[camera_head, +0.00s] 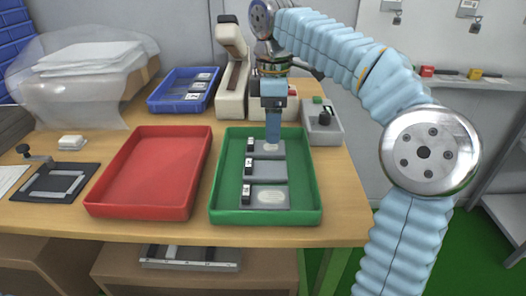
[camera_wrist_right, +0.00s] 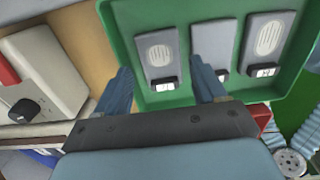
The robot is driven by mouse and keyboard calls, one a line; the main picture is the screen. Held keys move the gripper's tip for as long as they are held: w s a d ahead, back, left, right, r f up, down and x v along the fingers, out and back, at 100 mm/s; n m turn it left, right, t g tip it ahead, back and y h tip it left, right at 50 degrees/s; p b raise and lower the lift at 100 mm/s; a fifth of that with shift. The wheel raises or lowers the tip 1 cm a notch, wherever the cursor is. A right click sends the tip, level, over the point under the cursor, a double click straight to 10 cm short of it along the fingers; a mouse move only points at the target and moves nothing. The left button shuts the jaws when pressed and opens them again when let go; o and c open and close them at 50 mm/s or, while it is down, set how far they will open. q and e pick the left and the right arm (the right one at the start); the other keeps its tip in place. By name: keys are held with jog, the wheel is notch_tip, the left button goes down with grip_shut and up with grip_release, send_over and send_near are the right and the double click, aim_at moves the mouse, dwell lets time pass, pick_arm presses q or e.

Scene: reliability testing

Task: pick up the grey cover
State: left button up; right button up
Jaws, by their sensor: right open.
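Three grey covers, each with a small black-and-white tag block at one end, lie in a row in the green tray (camera_head: 214,216). They are the back cover (camera_head: 262,155), the middle cover (camera_head: 267,171) and the front cover (camera_head: 276,198). My right gripper (camera_head: 273,143) points down at the back cover and hides part of it. In the right wrist view, the open fingers of my right gripper (camera_wrist_right: 163,85) have the leftmost cover (camera_wrist_right: 174,31) between and beyond them, with nothing held. Whether the fingertips touch it is unclear. My left gripper is not in view.
An empty red tray (camera_head: 150,175) stands left of the green tray on the wooden table (camera_head: 345,215). A blue bin (camera_head: 185,90) with tagged parts is behind. A grey box (camera_head: 322,122) stands behind right. A black fixture (camera_head: 55,182) lies far left.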

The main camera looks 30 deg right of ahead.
aim_at(270, 147)
notch_tip(270, 147, down, 5)
jog(key=shift+w+a+f+b, duration=0.1)
jog(key=shift+a+b, duration=0.05)
jog(key=shift+b, duration=0.35)
jog(key=c, duration=0.7)
